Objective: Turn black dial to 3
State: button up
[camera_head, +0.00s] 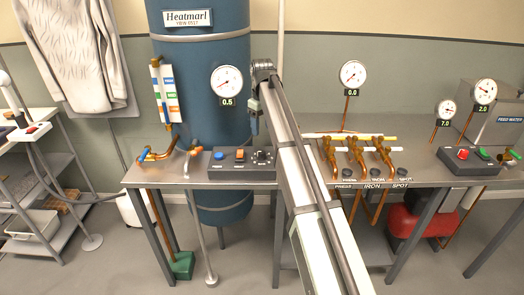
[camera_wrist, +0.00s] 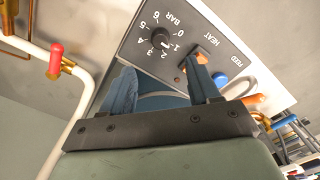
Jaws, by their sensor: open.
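In the head view the dial (camera_head: 263,156) is at the right end of the dark control box (camera_head: 226,172) on the bench. My gripper (camera_wrist: 163,84) is open and empty, its two blue fingers apart and short of the dial. In the head view my gripper (camera_head: 255,118) hangs above the box, partly hidden by my arm.
An orange HEAT switch (camera_wrist: 202,52) is close to one finger, with a blue FEED button (camera_wrist: 221,80) beyond it. A red-handled valve (camera_wrist: 56,60) is at the left. The gauge (camera_head: 226,81) on the blue tank is labelled 0.5. Copper valves (camera_head: 357,152) stand right of my arm.

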aim_at(262, 151)
notch_tip(262, 151, down, 11)
jog(key=shift+f, duration=0.1)
dwell(0.3)
jog(key=shift+c, duration=0.3)
jog(key=c, duration=1)
